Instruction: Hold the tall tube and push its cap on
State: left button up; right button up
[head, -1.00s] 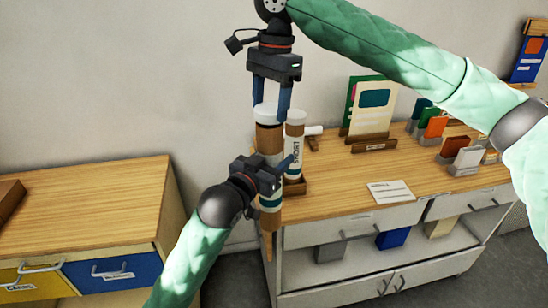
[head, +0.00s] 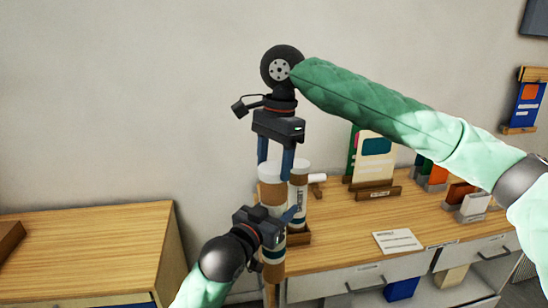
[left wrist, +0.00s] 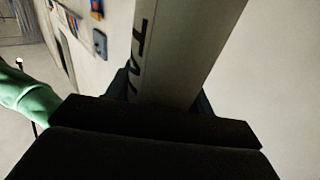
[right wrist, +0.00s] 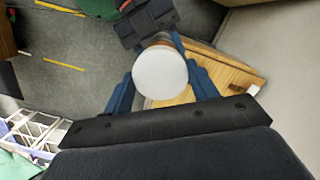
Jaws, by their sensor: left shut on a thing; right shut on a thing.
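My right gripper (head: 275,173) points straight down and is shut on the cap. The right wrist view shows the cap's round top (right wrist: 160,72) between the blue fingers. I cannot tell how far down the cap sits. The tube's lower part is partly hidden.
A shorter tube marked SHORT (head: 299,193) stands close to the right, in a wooden holder (head: 298,238). A paper card (head: 398,241), a board stand (head: 375,192) and card holders (head: 472,205) are further right. A wooden cabinet (head: 90,245) stands left.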

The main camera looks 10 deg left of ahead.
jog(key=shift+f, duration=0.55)
dwell(0.7)
jog(key=o, duration=1.1)
jog(key=r, duration=0.8)
jog(key=w+d+r, duration=0.1)
jog(key=r, duration=0.2)
jog(key=shift+w+r, duration=0.1)
jog(key=shift+r, duration=0.3)
jog(key=shift+w+f, duration=0.1)
